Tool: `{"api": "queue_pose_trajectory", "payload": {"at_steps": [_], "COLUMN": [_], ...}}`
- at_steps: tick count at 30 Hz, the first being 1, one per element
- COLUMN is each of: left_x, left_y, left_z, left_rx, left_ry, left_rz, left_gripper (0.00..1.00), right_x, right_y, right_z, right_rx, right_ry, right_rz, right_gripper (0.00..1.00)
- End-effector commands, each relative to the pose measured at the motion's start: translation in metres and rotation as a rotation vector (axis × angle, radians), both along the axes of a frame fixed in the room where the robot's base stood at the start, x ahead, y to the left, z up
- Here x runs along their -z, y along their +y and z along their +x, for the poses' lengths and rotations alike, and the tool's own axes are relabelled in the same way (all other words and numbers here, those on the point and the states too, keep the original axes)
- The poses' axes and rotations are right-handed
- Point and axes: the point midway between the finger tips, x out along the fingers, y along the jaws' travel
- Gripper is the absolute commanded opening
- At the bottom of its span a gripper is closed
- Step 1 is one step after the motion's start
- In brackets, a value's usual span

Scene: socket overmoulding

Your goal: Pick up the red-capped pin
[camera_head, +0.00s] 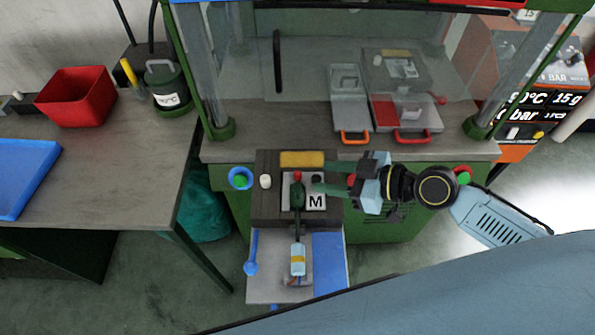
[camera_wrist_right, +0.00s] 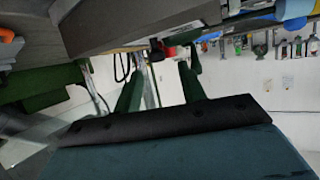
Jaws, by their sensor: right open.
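The red-capped pin (camera_head: 297,176) stands on the light plate marked M, on the dark block at the front of the machine. A small dark pin (camera_head: 316,179) stands just right of it. My right gripper (camera_head: 326,187) reaches in from the right, its fingers pointing left toward the pins, and is apart from the red cap. In the right wrist view its two green fingers are spread with nothing between them (camera_wrist_right: 160,75), and a red piece (camera_wrist_right: 169,52), which looks like the cap, shows beyond the tips. My left gripper is not in view.
A socket with a cable (camera_head: 298,258) lies on the front shelf below the block, beside a blue pad (camera_head: 330,262). A yellow bar (camera_head: 302,159) lies behind the pins. A white knob (camera_head: 265,181) stands left of the plate. The machine's clear guard (camera_head: 310,65) rises behind.

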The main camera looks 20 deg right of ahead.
Motion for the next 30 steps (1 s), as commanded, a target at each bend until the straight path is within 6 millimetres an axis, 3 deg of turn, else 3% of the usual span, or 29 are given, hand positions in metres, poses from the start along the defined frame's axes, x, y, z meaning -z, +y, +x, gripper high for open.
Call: {"api": "queue_pose_trajectory", "payload": {"at_steps": [21, 30], "left_x": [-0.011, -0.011], "left_y": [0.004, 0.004], "left_z": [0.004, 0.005], "left_rx": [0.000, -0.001], "left_ry": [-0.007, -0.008], "left_rz": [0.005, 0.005], "left_gripper": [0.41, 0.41], "right_x": [0.027, 0.029], "right_y": [0.054, 0.057], "right_z": [0.046, 0.048], "right_rx": [0.002, 0.001], "right_ry": [0.000, 0.001], "right_rz": [0.000, -0.002], "right_gripper": [0.41, 0.41]}}
